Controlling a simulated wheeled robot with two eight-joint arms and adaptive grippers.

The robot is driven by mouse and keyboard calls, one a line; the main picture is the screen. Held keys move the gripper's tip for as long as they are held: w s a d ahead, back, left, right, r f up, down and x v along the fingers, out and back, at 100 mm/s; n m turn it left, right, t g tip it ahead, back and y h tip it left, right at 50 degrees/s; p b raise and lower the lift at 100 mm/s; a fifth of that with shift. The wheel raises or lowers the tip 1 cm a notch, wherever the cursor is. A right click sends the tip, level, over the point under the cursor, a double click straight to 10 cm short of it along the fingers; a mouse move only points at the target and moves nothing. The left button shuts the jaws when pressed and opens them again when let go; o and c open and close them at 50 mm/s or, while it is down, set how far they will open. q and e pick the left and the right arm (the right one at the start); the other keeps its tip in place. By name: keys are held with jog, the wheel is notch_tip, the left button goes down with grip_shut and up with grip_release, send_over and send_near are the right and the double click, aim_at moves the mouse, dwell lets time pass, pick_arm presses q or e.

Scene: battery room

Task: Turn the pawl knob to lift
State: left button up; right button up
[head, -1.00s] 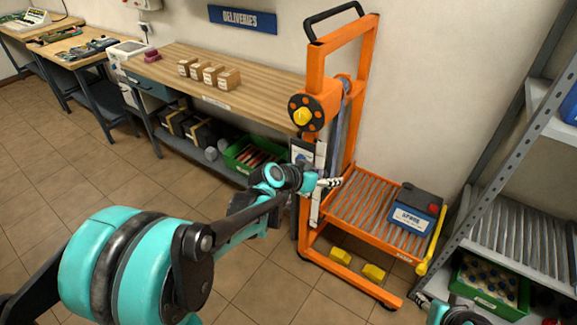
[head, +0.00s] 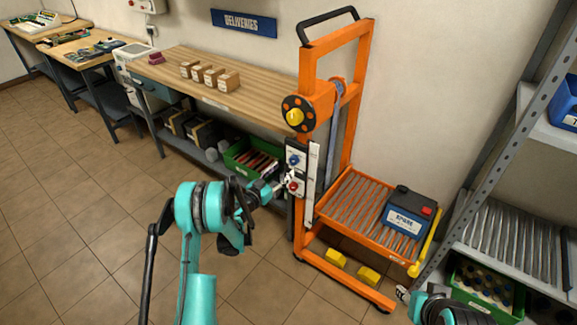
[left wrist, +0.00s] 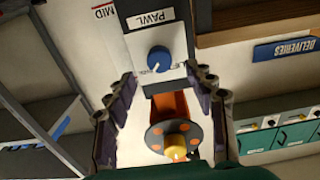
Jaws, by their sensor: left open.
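The blue pawl knob (head: 294,160) sits on a pale panel on the mast of the orange lift cart (head: 307,215). In the left wrist view the blue knob (left wrist: 159,59) is under a PAWL label, with a small white mark on its rim; a label beside it is partly hidden. My left gripper (head: 284,183) is open and empty, in front of the panel and lower than the blue knob. In the left wrist view its fingers (left wrist: 160,84) spread to either side, with the knob between and beyond them, apart from it. My right gripper (head: 403,294) is low at the right, its jaws unclear.
A black handwheel (head: 297,115) with a yellow hub is above the panel. A battery (head: 409,216) rests on the cart's roller platform (head: 340,204). A workbench (head: 225,85) stands left, metal shelving (head: 500,150) right.

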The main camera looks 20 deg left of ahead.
aim_at(292, 162)
pick_arm(q)
jog(key=b+x, duration=0.1)
jog(key=x, duration=0.5)
jog(key=c, duration=1.2)
